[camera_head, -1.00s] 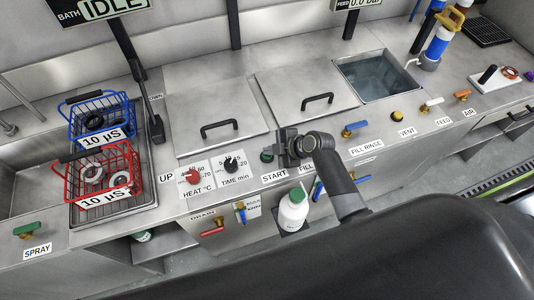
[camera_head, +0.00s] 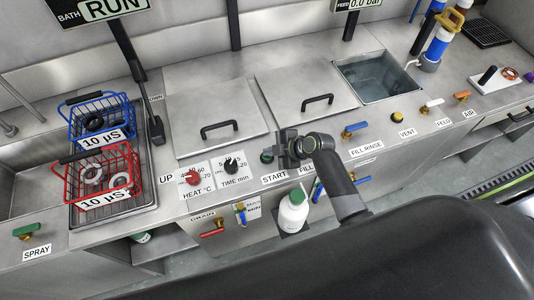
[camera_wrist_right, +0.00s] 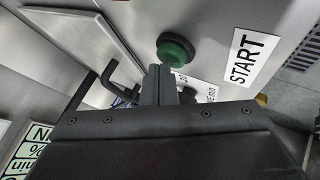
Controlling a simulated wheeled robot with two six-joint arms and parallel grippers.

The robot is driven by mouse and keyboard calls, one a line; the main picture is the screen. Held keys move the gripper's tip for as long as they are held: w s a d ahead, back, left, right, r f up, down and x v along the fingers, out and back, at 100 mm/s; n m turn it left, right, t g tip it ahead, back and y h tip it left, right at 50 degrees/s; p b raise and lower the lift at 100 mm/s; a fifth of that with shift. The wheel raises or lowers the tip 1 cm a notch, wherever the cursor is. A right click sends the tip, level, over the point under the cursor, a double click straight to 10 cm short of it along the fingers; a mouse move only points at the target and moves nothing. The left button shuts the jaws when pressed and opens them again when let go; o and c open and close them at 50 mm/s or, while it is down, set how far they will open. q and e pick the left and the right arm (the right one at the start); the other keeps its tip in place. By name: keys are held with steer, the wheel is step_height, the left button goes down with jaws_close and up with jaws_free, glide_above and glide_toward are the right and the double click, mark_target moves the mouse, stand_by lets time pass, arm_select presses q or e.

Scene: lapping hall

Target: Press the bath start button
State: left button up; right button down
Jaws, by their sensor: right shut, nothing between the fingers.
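The green start button (camera_head: 267,156) sits on the steel counter above the START label (camera_head: 274,178). In the right wrist view the button (camera_wrist_right: 176,50) is a green dome in a dark ring, beside the START label (camera_wrist_right: 252,58). My right gripper (camera_head: 282,150) is shut and empty, its fingers right by the button. In the right wrist view the fingertips (camera_wrist_right: 159,72) are just below the button; I cannot tell whether they touch it. The bath display (camera_head: 100,9) reads RUN. My left gripper is not in view.
A red heat knob (camera_head: 193,178) and black time knob (camera_head: 231,166) are left of the button. Two lidded tanks (camera_head: 215,102) lie behind. A white bottle (camera_head: 293,212) with a green cap stands in front. Red (camera_head: 72,181) and blue (camera_head: 77,123) baskets stand at left.

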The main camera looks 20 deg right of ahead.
steer(key=shift+r, duration=0.6)
steer(key=shift+p, duration=0.3)
step_height(320, 180, up, 5)
steer(key=p, duration=0.4)
stand_by(0.6)
